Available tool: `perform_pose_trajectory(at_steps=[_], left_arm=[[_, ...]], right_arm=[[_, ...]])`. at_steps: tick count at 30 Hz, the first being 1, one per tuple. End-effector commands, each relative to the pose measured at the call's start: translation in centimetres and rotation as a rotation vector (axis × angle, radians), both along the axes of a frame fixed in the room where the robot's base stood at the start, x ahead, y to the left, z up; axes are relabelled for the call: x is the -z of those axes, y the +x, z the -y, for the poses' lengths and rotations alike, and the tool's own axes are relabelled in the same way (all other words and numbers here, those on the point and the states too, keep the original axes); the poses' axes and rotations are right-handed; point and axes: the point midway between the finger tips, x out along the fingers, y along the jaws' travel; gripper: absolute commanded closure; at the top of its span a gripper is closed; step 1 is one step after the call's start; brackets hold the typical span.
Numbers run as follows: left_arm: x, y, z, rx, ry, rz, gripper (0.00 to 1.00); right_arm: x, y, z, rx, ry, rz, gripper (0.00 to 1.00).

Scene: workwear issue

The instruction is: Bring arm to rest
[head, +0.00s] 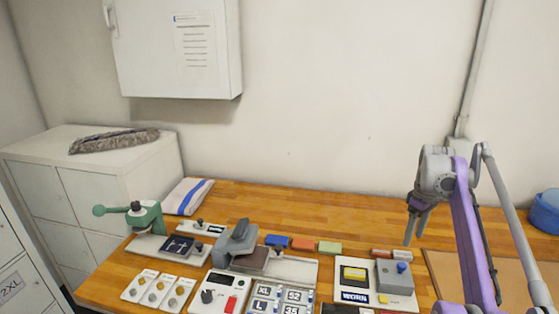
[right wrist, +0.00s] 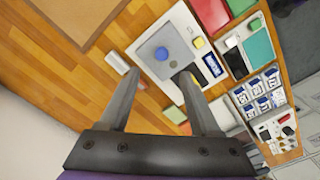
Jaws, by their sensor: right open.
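My right gripper (head: 414,238) hangs with its fingers pointing down over the right part of the wooden table (head: 330,216). In the right wrist view its two fingers (right wrist: 159,74) are spread apart with nothing between them. They show in front of a white panel that carries a grey box with a blue knob (right wrist: 161,54); the same grey box (head: 394,278) stands at the right of the table in the head view. The purple link beside the gripper is part of my right arm. My left gripper is not in view.
A green press (head: 146,218), a grey clamp device (head: 236,245), size-labelled tiles (head: 268,291) and small coloured blocks (head: 302,244) crowd the table's middle and left. A brown mat (head: 440,262) and blue object (head: 545,212) lie at right. A wall cabinet (head: 180,50) hangs above. The table's back strip is mostly clear.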

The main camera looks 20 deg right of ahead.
Motion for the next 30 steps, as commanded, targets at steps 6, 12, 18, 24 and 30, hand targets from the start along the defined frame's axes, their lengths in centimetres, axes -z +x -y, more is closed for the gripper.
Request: perform_pose_trajectory(at_steps=[6,12,18,24,30], left_arm=[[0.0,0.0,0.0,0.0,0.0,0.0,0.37],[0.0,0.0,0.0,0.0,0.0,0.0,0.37],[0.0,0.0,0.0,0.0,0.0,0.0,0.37],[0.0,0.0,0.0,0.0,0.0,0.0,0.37],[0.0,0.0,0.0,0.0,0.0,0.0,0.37]], right_arm=[[-0.2,0.3,-3.1,0.012,-0.016,0.023,0.36],[0.4,-0.6,-12.3,0.064,-0.055,0.11,0.36],[3.1,-4.5,-21.5,0.127,-0.063,0.223,0.36],[7.8,-10.7,-29.1,0.187,-0.03,0.341,0.36],[13.2,-16.7,-33.9,0.241,0.029,0.436,0.36]])
